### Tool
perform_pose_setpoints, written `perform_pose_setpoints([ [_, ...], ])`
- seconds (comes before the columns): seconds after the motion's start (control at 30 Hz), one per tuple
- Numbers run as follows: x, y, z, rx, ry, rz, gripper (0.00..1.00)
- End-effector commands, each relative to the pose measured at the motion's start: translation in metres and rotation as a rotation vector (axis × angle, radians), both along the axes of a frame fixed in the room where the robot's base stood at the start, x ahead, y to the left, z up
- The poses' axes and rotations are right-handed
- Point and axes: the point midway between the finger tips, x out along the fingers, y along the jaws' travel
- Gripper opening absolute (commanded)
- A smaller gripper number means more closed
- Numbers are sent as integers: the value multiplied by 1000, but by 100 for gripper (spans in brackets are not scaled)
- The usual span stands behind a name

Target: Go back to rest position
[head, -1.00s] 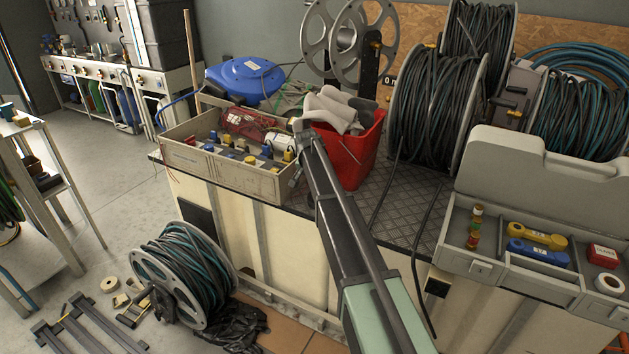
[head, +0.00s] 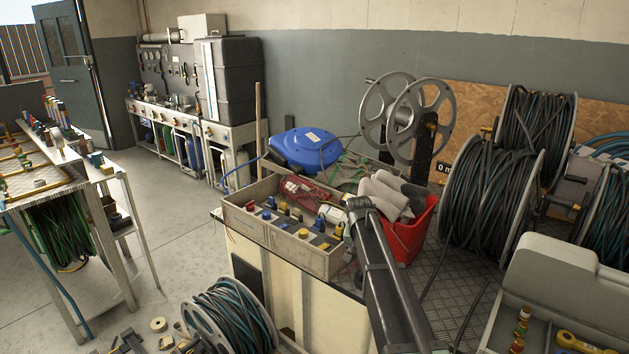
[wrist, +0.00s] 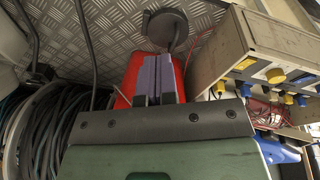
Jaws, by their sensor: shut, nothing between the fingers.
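My gripper (wrist: 158,80) shows in the wrist view as two grey-purple fingers pressed together, with nothing between them. Behind the fingers is the red bucket (wrist: 129,80); I cannot tell the distance between them. In the head view my arm reaches up from the bottom edge, in front of the red bucket (head: 408,245) with its grey-white rolls (head: 385,193). My gripper itself cannot be made out there.
A crate (head: 277,242) of connectors stands left of the bucket. A blue reel (head: 306,148), empty metal reel (head: 400,118) and full hose reels (head: 490,205) are around it. A grey toolbox (head: 560,275) is at right.

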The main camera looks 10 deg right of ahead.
Motion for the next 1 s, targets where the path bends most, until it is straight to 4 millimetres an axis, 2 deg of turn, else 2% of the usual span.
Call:
perform_pose_setpoints([
  [0.03,-65,11,0,20,31,75,0],
  [0.07,-95,18,0,33,50,127,0],
  [0.1,-134,26,1,51,72,190,0],
  [0.2,-222,44,2,95,113,314,0],
  [0.3,-283,57,3,125,131,377,0],
  [0.33,-296,59,3,129,133,380,0],
  [0.4,-314,63,4,135,133,384,0],
  [0.47,-319,65,4,135,133,387,0],
  [1.0,-314,66,4,133,132,388,0],
])
